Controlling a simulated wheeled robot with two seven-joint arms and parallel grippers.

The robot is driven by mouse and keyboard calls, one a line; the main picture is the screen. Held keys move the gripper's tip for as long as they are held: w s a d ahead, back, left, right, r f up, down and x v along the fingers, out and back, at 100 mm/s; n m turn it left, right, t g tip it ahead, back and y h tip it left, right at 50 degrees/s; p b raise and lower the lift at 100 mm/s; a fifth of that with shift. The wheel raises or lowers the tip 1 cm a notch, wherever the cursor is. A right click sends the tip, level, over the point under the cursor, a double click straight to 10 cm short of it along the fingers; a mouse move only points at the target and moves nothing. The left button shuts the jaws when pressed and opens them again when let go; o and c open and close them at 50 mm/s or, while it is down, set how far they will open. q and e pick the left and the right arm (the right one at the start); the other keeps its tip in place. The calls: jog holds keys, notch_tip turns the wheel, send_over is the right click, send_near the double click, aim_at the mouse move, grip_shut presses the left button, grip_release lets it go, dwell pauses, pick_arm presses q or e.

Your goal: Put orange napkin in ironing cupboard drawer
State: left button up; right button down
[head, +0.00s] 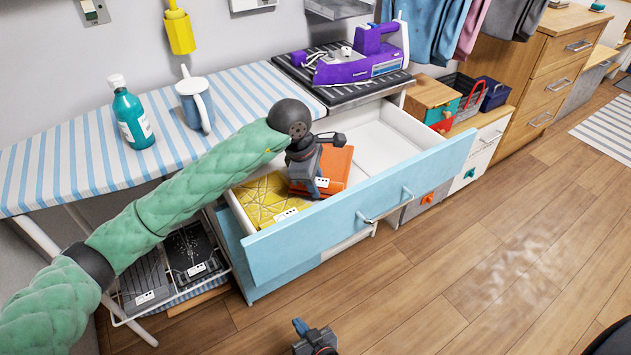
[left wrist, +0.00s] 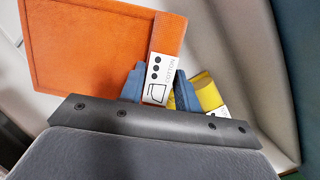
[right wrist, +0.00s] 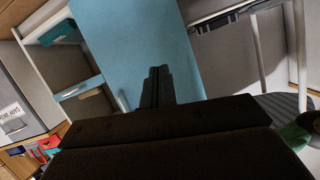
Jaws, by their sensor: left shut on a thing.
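The orange napkin (head: 337,165) is a folded square inside the open light-blue drawer (head: 290,237), above or against the yellow napkin (head: 268,201) at the drawer's left end. My left gripper (head: 318,180) is over the drawer and shut on the orange napkin's near edge. In the left wrist view the blue fingertips (left wrist: 155,88) pinch its white label band (left wrist: 157,62), with the orange cloth (left wrist: 85,45) spread flat beyond. I cannot tell if the napkin touches the drawer floor. My right gripper (head: 310,328) is low over the floor, apart from the drawer; its dark fingers (right wrist: 157,85) look close together and empty.
The striped ironing board (head: 80,150) holds a teal bottle (head: 131,112) and a blue-white jug (head: 195,104). A purple iron (head: 360,55) stands on a dark tray (head: 340,92) behind the drawer. The drawer's right part (head: 385,145) is bare. A wire rack (head: 175,275) is below left.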

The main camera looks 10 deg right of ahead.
jog(key=shift+w+r, duration=0.2)
jog(key=shift+r, duration=0.2)
pick_arm(q)
jog(key=o, duration=1)
pick_arm(e)
jog(key=shift+w+r+t, duration=0.15)
jog(key=shift+r+t, duration=0.25)
jog(key=shift+f, duration=0.1)
